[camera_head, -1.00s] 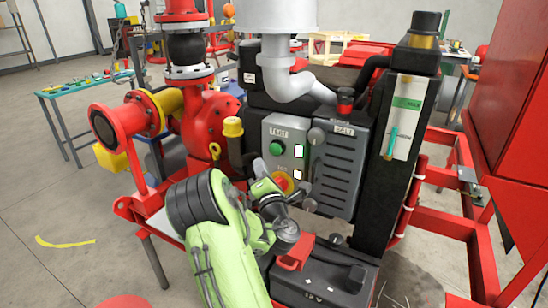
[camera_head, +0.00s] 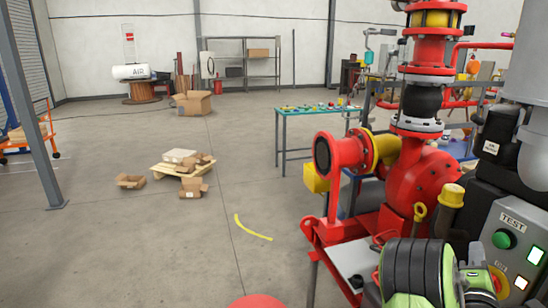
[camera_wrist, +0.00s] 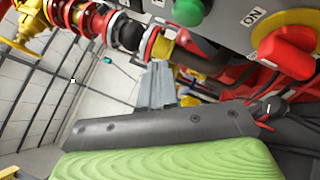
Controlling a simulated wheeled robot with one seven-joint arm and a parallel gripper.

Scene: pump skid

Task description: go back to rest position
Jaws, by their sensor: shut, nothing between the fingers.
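My gripper (camera_wrist: 157,86) shows in the wrist view as grey fingers close together, with nothing between them. It is in front of the pump skid's control panel (camera_wrist: 232,22) and apart from it as far as I can tell. The panel carries a green button (camera_wrist: 188,12) and a red knob on a yellow base (camera_wrist: 285,48). In the head view my green and black arm is at the bottom right, in front of the red pump (camera_head: 410,185), and my gripper is not visible. The panel marked TEST (camera_head: 516,222) is at the right edge.
A yellow strip (camera_head: 252,230) lies on the floor left of the skid. A green-topped table (camera_head: 300,111) stands behind. A pallet (camera_head: 170,170) with boxes is on the left floor, and a large cardboard box (camera_head: 191,103) farther back. The floor between is open.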

